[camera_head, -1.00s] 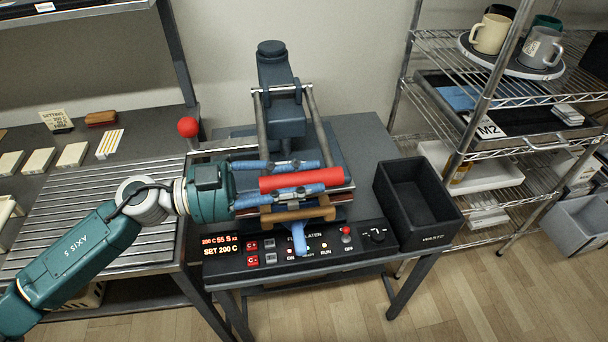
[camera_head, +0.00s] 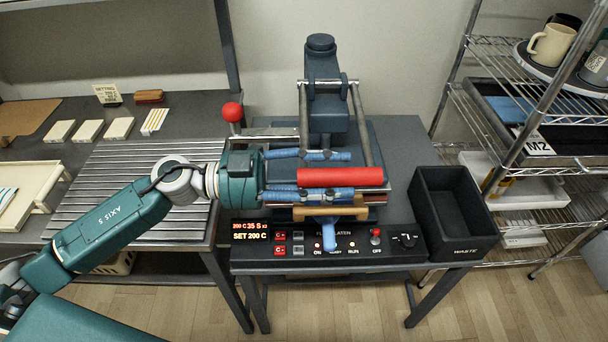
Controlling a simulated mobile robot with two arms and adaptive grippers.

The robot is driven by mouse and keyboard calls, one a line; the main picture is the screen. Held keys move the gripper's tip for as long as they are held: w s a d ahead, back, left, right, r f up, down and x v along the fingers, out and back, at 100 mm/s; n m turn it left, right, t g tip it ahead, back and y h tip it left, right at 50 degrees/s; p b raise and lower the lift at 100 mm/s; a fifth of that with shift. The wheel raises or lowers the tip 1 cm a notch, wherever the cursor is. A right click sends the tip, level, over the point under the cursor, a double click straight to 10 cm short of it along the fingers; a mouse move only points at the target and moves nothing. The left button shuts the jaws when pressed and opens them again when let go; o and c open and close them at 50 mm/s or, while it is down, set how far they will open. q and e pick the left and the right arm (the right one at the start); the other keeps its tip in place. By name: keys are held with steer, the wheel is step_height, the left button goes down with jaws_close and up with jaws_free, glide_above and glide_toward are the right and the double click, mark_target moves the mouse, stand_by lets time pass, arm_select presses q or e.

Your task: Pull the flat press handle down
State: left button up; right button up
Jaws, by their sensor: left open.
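The flat press (camera_head: 326,104) is a dark blue-grey machine on a small table, with metal side arms leading down to a red bar handle (camera_head: 352,175). The handle lies low and level across the press front. My left gripper (camera_head: 346,177) comes in from the left and is open, with one blue finger on the far side of the handle and one on the near side. I cannot tell whether either finger touches it. My right gripper is not in view.
The control panel (camera_head: 345,242) with a lit display is in front of the press. A black waste bin (camera_head: 451,214) stands to its right. A red ball knob (camera_head: 232,112) stands at the left, above a ribbed metal surface (camera_head: 128,190). A wire rack is at the far right.

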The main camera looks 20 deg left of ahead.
arm_select(q)
steer(key=v, duration=1)
steer(key=shift+a, duration=0.35)
